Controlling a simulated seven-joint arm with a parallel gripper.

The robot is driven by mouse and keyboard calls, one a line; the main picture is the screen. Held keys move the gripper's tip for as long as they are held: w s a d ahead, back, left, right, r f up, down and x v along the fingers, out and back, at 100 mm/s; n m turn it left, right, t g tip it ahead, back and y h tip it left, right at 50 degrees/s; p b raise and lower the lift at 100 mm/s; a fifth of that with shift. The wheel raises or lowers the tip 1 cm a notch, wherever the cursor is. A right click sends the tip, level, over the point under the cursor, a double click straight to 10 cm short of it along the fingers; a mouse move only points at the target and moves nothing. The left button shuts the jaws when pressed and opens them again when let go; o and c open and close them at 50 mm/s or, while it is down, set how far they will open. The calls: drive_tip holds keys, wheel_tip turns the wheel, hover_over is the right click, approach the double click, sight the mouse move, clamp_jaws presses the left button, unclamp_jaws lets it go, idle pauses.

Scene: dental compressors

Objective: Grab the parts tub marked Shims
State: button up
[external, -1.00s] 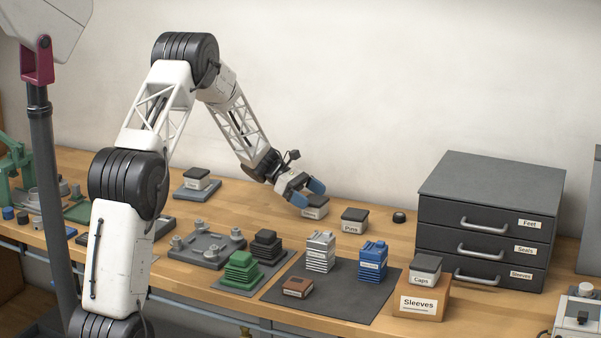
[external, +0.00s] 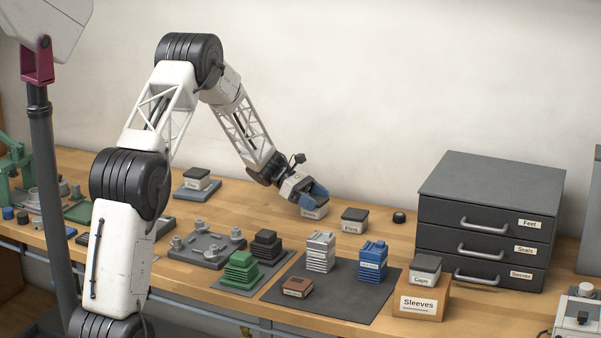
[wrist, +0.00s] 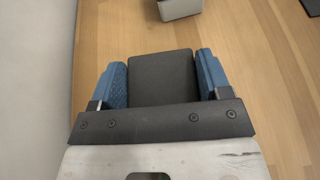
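A small light parts tub with a dark lid (external: 314,212) stands at the back of the bench; my gripper's fingers cover part of it and I cannot read its label. My gripper (external: 312,196) is down at this tub. In the wrist view the dark lid (wrist: 163,78) lies between the two blue fingers, close to both; whether they press on it I cannot tell. Another dark-lidded tub (external: 197,181) stands on a grey pad at the left, its label too small to read. No label I can read says Shims.
The Pins tub (external: 353,222) stands just right of my gripper; the Caps tub (external: 425,272) sits on the Sleeves box (external: 421,302). A dark drawer cabinet (external: 490,222) stands at the right. Finned blocks, including a blue one (external: 372,263), stand in front. A wall runs behind.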

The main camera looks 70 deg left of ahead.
drive_tip(key=c, duration=0.5)
drive_tip(key=shift+r, duration=0.8)
wheel_tip(320, 180, up, 2)
drive_tip(key=shift+r, duration=0.1)
drive_tip(key=s+d, duration=0.3)
drive_tip(key=s, duration=0.1)
drive_tip(key=s+d, duration=0.3)
drive_tip(key=s, duration=0.1)
drive_tip(key=s+d+r, duration=0.1)
drive_tip(key=s+d, duration=0.3)
drive_tip(key=shift+s+r, duration=0.1)
drive_tip(key=shift+s, duration=0.15)
